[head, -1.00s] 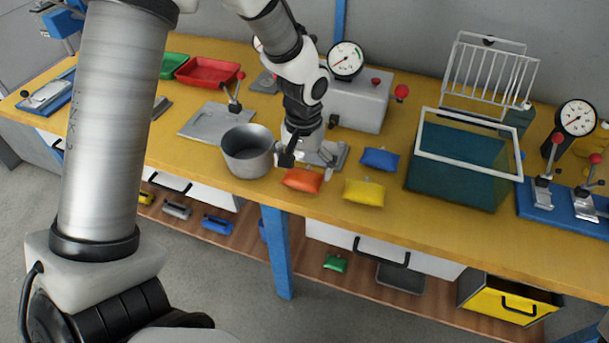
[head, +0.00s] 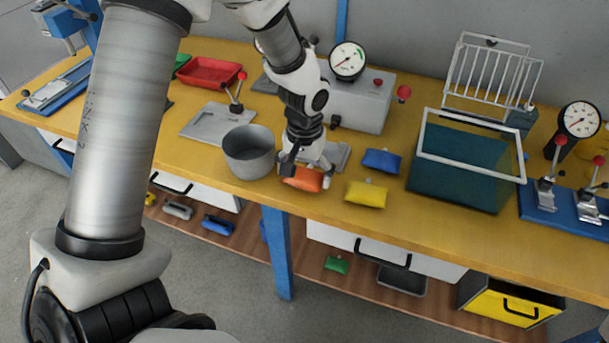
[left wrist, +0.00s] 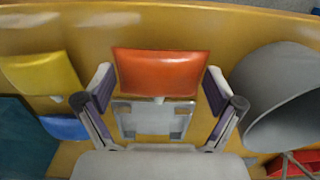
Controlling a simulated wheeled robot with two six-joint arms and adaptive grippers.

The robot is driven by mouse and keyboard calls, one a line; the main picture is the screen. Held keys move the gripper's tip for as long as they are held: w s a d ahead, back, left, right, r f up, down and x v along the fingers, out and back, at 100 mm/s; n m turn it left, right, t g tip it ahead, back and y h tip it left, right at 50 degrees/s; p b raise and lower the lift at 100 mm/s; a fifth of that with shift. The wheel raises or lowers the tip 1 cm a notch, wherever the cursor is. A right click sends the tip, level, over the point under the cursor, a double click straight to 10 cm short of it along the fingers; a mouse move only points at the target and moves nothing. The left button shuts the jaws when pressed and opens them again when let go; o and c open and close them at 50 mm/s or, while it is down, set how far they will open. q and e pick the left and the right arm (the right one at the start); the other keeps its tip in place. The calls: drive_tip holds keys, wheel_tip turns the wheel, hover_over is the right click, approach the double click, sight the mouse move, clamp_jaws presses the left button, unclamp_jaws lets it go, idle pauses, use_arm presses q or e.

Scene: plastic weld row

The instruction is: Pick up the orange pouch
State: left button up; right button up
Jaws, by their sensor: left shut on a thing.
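The orange pouch (head: 304,180) lies at the front edge of the yellow bench, between the grey pot and the yellow pouch. My left gripper (head: 308,173) reaches down over it, with one finger at each side. In the left wrist view the orange pouch (left wrist: 160,72) shows between the fingertips of the left gripper (left wrist: 158,82), which is shut on it. The pouch appears to rest on the bench still. The fingers hide part of its ends in the head view. My right gripper is not in view.
The grey pot (head: 248,152) stands close left of the pouch. The yellow pouch (head: 366,194) and blue pouch (head: 381,161) lie to the right. A metal fixture plate (head: 341,154) and a gauge box (head: 358,104) are behind.

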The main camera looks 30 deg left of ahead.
sight(304, 176)
use_arm(q)
drive_tip(key=r, duration=0.3)
drive_tip(key=shift+s+d, duration=0.25)
drive_tip(key=shift+s, duration=0.1)
drive_tip(key=s+d+r+b, duration=0.1)
drive_tip(key=s+d+b, duration=0.1)
drive_tip(key=s+d, duration=0.7)
drive_tip(key=s, duration=0.3)
drive_tip(key=shift+s+r+b, duration=0.15)
drive_tip(key=shift+b, duration=0.2)
drive_tip(key=shift+a, duration=0.1)
